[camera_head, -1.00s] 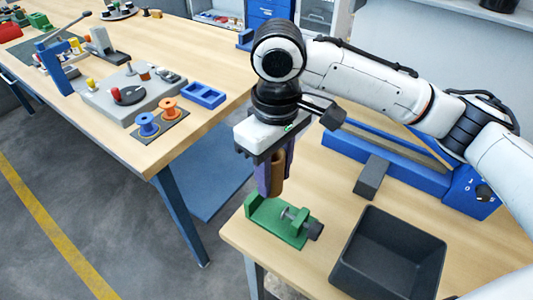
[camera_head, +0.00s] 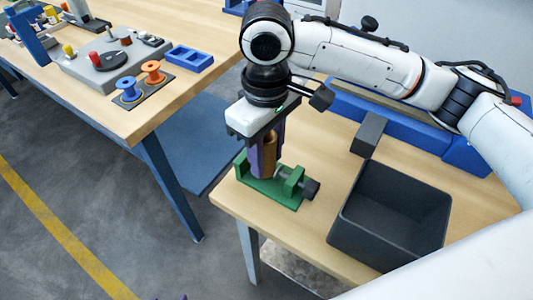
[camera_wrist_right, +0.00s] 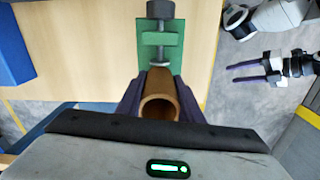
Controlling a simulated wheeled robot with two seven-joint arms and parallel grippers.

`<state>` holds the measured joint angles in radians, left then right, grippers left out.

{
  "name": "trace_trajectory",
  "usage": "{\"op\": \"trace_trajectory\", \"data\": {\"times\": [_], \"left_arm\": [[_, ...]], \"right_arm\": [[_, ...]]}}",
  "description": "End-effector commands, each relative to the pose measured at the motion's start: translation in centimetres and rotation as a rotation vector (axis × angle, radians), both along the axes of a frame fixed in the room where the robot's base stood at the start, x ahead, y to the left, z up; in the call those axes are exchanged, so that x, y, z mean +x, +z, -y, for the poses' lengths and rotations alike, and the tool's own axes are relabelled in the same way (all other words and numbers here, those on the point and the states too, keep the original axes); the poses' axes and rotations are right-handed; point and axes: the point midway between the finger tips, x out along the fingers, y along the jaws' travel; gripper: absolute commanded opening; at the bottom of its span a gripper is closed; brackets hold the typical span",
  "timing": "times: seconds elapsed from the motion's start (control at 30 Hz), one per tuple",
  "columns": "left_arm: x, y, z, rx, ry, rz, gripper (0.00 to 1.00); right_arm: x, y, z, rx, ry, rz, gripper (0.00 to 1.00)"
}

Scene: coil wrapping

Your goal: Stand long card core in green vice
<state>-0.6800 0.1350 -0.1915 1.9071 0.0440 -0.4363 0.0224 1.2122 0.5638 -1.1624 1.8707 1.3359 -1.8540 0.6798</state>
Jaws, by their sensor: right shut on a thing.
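The brown card core (camera_head: 270,150) stands upright between the purple fingers of my right gripper (camera_head: 264,158), which is shut on it. The green vice (camera_head: 286,198) sits at the near left corner of the right-hand table, with the gripper and core at its left part. The core's lower end is hidden by the fingers, so I cannot tell whether it touches the vice. In the right wrist view the core's hollow end (camera_wrist_right: 159,105) shows below the vice's screw, over the green vice (camera_wrist_right: 160,48). My left gripper (camera_wrist_right: 232,73) shows there, open and empty over the floor.
A dark open bin (camera_head: 390,215) stands right of the vice. A dark grey block (camera_head: 369,134) and a blue rail-like machine (camera_head: 430,142) lie behind it. The left table holds blue and orange spools (camera_head: 128,88) and a blue tray (camera_head: 188,59).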

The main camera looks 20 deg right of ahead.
Motion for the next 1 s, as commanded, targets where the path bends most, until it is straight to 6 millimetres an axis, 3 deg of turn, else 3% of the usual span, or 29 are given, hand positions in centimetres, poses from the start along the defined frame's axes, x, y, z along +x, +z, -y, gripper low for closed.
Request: {"op": "trace_trajectory", "data": {"times": [0.9,0.93,1.0], "left_arm": [[-0.3,0.1,-0.1,0.000,0.000,-0.005,0.48],[-0.3,0.1,-0.1,0.000,0.000,-0.005,0.48],[-0.3,0.1,-0.1,0.000,0.000,-0.005,0.48]], "right_arm": [[0.0,-1.1,0.0,0.000,-0.001,0.000,0.07],[0.0,-1.2,0.0,0.000,-0.001,0.000,0.35],[0.0,-1.1,0.0,0.000,-0.001,0.000,0.47]]}}
